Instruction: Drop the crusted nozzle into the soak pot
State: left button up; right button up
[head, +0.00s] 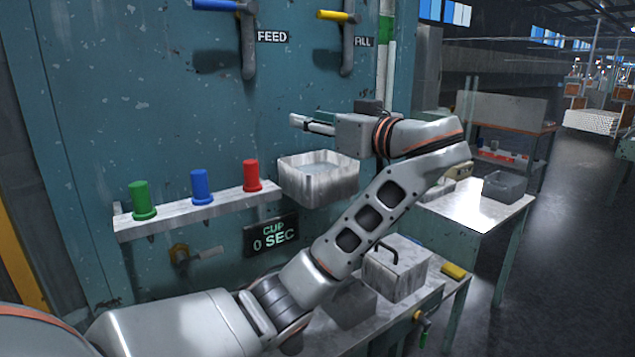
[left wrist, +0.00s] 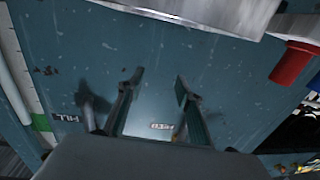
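My left gripper (head: 302,122) points left in front of the teal panel, above a wall-mounted metal basin (head: 318,186) with liquid in it. In the left wrist view the fingers (left wrist: 158,88) are apart with nothing between them. I cannot pick out a crusted nozzle; green (head: 142,200), blue (head: 200,187) and red (head: 251,176) flanged pieces stand clean-looking on the shelf. I cannot tell which vessel is the soak pot: a grey handled box (head: 400,275) stands on the lower bench and a dark open bin (head: 507,187) on the side table. My right gripper is not in view.
Above the gripper are a blue FEED lever (head: 215,5) and a yellow lever (head: 337,16) on pipes. A metal shelf (head: 180,219) and a CUP 0 SEC display (head: 272,237) sit left of the basin. A yellow block (head: 453,270) lies on the bench.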

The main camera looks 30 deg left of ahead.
pick_arm(q)
jog(key=v, duration=1.1)
jog(key=shift+d, duration=0.2)
jog(key=shift+s, duration=0.1)
